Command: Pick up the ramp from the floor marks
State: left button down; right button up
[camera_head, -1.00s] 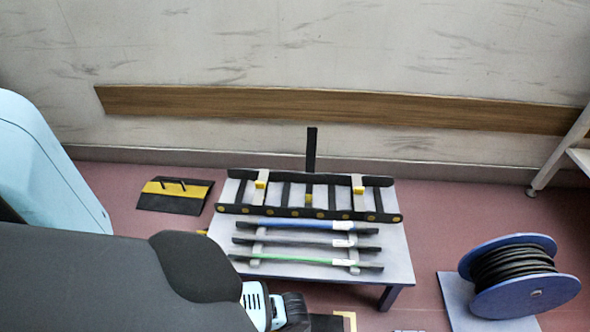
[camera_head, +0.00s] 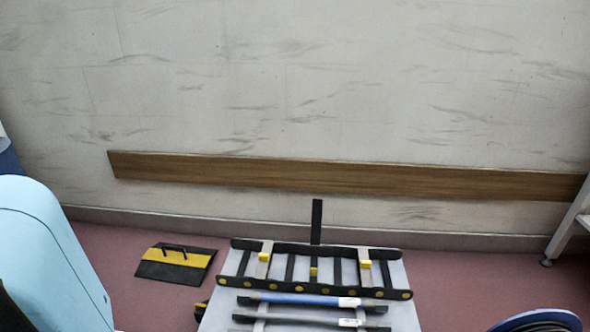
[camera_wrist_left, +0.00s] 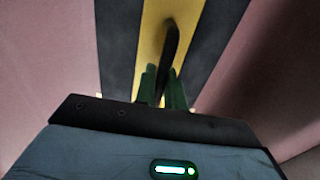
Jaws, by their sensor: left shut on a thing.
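In the left wrist view, a ramp (camera_wrist_left: 153,40) shows as a yellow band between two dark bands, with a black handle (camera_wrist_left: 171,45) standing up from it. My left gripper (camera_wrist_left: 163,85) has its green fingers shut on this handle. The ramp's far end is cut off by the frame, and its near part is hidden by my gripper body. I cannot tell whether it touches the floor. The head view shows neither gripper. A similar black and yellow ramp (camera_head: 176,263) with a dark handle lies on the floor at the left there, with no gripper at it.
A low table (camera_head: 408,318) carries a black ladder-like frame (camera_head: 315,250) and blue and grey bars (camera_head: 312,299). A dark upright post (camera_head: 316,220) stands behind it. A cable reel (camera_head: 540,320) shows at the bottom right. A shelf leg (camera_head: 565,225) is at the right.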

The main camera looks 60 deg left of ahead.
jog(key=shift+w, duration=0.4)
pick_arm(q)
jog(key=shift+w, duration=0.1)
pick_arm(e)
jog(key=shift+s, duration=0.45)
pick_arm(q)
jog(key=shift+r, duration=0.15)
pick_arm(e)
jog(key=shift+r, duration=0.1)
pick_arm(q)
notch_tip(320, 180, up, 10)
jog(key=p, duration=0.6)
pick_arm(e)
jog(key=shift+t, duration=0.3)
jog(key=r, duration=0.3)
jog(key=w+r, duration=0.1)
jog(key=r, duration=0.1)
jog(key=shift+w+r, duration=0.15)
jog(key=shift+r, duration=0.25)
